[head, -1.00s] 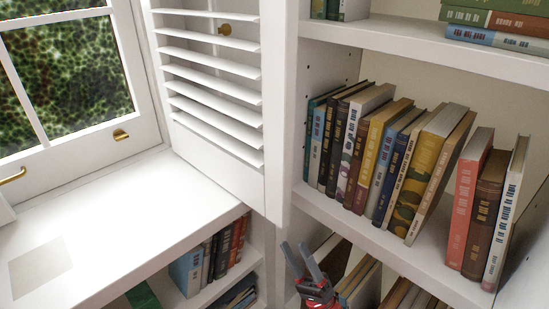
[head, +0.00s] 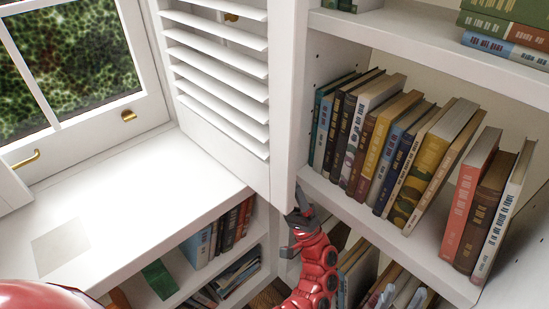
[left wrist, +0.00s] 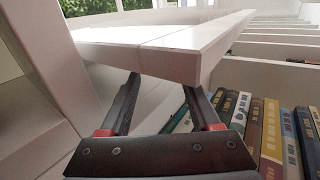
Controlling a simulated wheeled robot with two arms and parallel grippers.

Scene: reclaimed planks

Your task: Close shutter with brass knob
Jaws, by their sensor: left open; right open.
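The white louvred shutter (head: 215,85) stands swung out from the window, beside the bookcase. Its brass knob (head: 231,17) shows partly between the upper slats. My left gripper (head: 299,213) is at the shutter's lower free corner, partly hidden there. In the left wrist view its dark fingers (left wrist: 165,105) are apart, with the shutter's white end (left wrist: 185,55) ahead of and above them; contact cannot be told. My right gripper (head: 401,296) appears only at the bottom edge, fingers apart, in front of the lower books.
The window frame has a brass latch (head: 128,116) and a brass handle (head: 25,158). The white sill (head: 130,195) below is mostly clear. The bookcase shelf (head: 400,240) holds upright books (head: 375,145) close to the shutter's right. More books stand on the lower shelves.

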